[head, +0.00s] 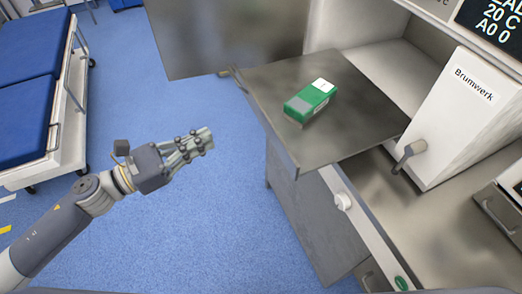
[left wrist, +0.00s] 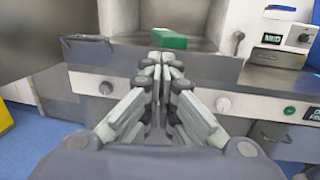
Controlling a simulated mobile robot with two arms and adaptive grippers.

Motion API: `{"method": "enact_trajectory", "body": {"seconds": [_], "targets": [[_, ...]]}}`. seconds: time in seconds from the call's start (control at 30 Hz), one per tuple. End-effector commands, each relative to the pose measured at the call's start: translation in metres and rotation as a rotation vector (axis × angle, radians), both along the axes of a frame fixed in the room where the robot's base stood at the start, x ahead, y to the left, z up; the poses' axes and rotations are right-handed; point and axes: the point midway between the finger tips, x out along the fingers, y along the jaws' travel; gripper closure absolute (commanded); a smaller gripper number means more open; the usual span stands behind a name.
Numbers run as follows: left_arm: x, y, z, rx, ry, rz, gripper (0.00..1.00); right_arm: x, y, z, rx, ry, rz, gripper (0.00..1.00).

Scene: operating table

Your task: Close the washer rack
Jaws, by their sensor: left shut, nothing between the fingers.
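A flat grey metal panel (head: 350,100), seemingly the pulled-out washer rack, sticks out from the opening of the washer (head: 385,70). A green and white box (head: 312,101) lies on it. My left gripper (head: 208,138) is shut and empty, to the left of the panel and apart from it, over the blue floor. In the left wrist view its fingers (left wrist: 165,58) come together and point toward the panel edge and the green box (left wrist: 168,38). The washer's inside is partly cut off by the frame. My right gripper is not in view.
A grey upright panel (head: 225,35), seemingly an open door, stands at the top. A white Brumwerk unit (head: 462,115) with a handle (head: 408,153) is at right, above a metal counter (head: 440,220). A blue bed (head: 28,100) is at left. Floor between is clear.

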Motion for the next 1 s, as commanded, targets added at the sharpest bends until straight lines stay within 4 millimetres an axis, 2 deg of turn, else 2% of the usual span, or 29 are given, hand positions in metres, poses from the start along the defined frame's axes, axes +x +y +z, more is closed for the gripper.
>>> {"method": "enact_trajectory", "body": {"seconds": [0.03, 0.2, 0.43, 1.0], "targets": [[-0.007, 0.000, -0.016, 0.007, 0.005, -0.038, 1.00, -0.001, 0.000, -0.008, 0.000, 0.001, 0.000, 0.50], [-0.027, 0.001, -0.038, 0.032, 0.017, -0.134, 1.00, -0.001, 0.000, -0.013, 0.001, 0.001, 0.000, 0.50], [-0.026, -0.011, -0.038, 0.036, 0.018, -0.154, 1.00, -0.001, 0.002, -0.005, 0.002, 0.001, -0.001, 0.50], [0.017, -0.111, -0.035, 0.036, 0.018, -0.153, 1.00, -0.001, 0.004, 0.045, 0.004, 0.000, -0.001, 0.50]]}}
